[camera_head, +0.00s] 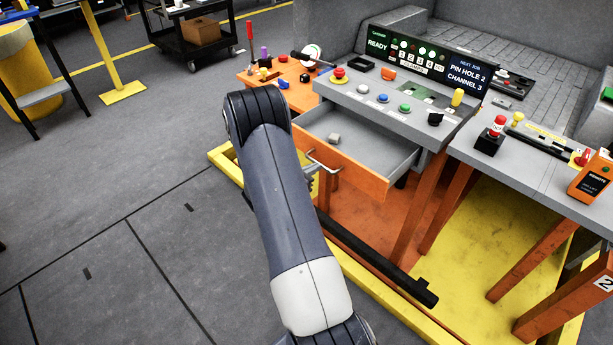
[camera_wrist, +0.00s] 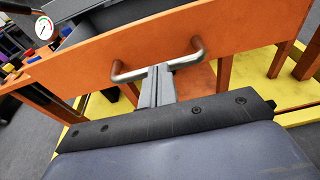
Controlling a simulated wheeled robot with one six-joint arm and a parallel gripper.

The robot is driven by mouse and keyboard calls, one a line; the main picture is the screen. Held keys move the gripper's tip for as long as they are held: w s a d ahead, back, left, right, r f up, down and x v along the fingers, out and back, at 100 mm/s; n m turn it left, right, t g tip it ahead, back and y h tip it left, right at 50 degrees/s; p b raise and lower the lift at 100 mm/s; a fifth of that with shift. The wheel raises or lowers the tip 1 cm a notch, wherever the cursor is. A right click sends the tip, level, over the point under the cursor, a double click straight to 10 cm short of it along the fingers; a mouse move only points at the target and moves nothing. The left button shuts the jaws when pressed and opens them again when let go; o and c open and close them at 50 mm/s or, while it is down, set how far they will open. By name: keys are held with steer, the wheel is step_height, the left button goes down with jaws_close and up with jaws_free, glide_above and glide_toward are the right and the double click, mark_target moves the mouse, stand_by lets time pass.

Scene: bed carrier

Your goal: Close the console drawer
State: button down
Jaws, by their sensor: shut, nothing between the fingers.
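The console drawer (camera_head: 370,142) stands pulled open under the grey console (camera_head: 400,105). Its inside shows, with a small grey block in it. Its orange front (camera_wrist: 225,38) fills the upper part of the wrist view and carries a metal handle (camera_wrist: 188,58). The handle also shows in the head view (camera_head: 322,162). My gripper (camera_wrist: 160,70) is shut and empty, with its fingertips at the middle of the handle bar. I cannot tell whether they touch it. In the head view my gripper is mostly hidden by my arm.
An orange side table (camera_head: 280,90) with tools and a gauge adjoins the console on the left. A grey-topped table (camera_head: 550,170) stands on the right. A black bar (camera_head: 385,265) runs low before the console, above the yellow base frame.

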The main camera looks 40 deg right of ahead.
mark_target(329, 151)
steer(key=r+b+x, duration=0.1)
steer(key=b+x, duration=0.1)
steer(key=x, duration=0.4)
steer(key=r+b+x, duration=0.1)
steer(key=b+x, duration=0.1)
steer(key=x, duration=0.4)
steer(key=r+b+x, duration=0.1)
steer(key=b+x, duration=0.1)
steer(key=x, duration=0.4)
steer(key=shift+w+d+r, duration=0.1)
steer(key=shift+d, duration=0.3)
steer(key=shift+w+d+r, duration=0.1)
steer(key=shift+d+r, duration=0.05)
steer(key=shift+d, duration=0.2)
steer(key=shift+a, duration=0.2)
steer(key=shift+w+a+r, duration=0.1)
steer(key=shift+a+r, duration=0.05)
steer(key=shift+a, duration=0.2)
steer(key=v, duration=1.3)
steer(key=shift+s, duration=0.2)
